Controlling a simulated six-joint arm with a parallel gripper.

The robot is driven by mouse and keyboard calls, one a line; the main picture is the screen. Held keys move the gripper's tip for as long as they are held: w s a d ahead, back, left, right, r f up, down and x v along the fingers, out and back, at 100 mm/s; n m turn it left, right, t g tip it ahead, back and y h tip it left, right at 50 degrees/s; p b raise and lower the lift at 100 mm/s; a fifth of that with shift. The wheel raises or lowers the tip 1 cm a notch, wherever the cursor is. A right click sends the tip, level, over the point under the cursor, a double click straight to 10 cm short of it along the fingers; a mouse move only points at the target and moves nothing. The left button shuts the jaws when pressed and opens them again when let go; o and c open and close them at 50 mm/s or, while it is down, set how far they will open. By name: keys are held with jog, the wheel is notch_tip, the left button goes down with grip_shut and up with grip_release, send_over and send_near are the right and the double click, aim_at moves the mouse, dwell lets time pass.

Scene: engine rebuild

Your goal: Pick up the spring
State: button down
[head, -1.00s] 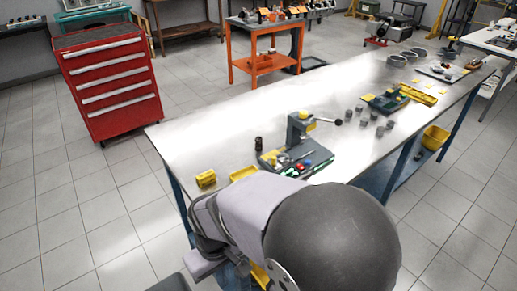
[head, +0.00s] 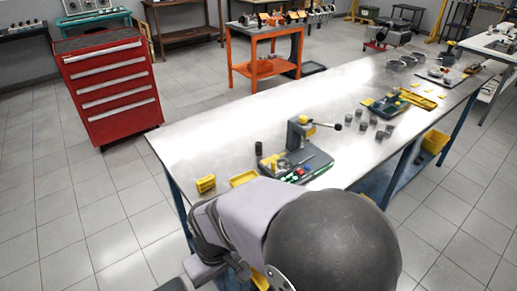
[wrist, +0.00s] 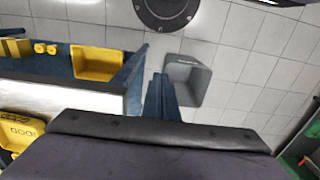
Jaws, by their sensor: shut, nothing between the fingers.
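I cannot single out a spring in either view; parts on the bench are too small to tell. Several small grey cylindrical parts (head: 375,121) stand on the bench (head: 210,135) in the head view, right of a lever press (head: 297,134). A dark upright cylinder (head: 259,148) stands left of the press. My arm covers the front of the bench, and my fingers are not visible there. In the wrist view a dark part of my own body fills the bottom, and no fingertips show.
A green tray with yellow parts (head: 386,103) lies further right. The wrist view shows a yellow bin (wrist: 97,64), a grey bin (wrist: 187,80) and tiled floor. A red tool cabinet (head: 110,85) stands left of the bench.

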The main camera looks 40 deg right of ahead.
jog(key=c, duration=1.4)
grip_release()
jog(key=shift+c, duration=0.2)
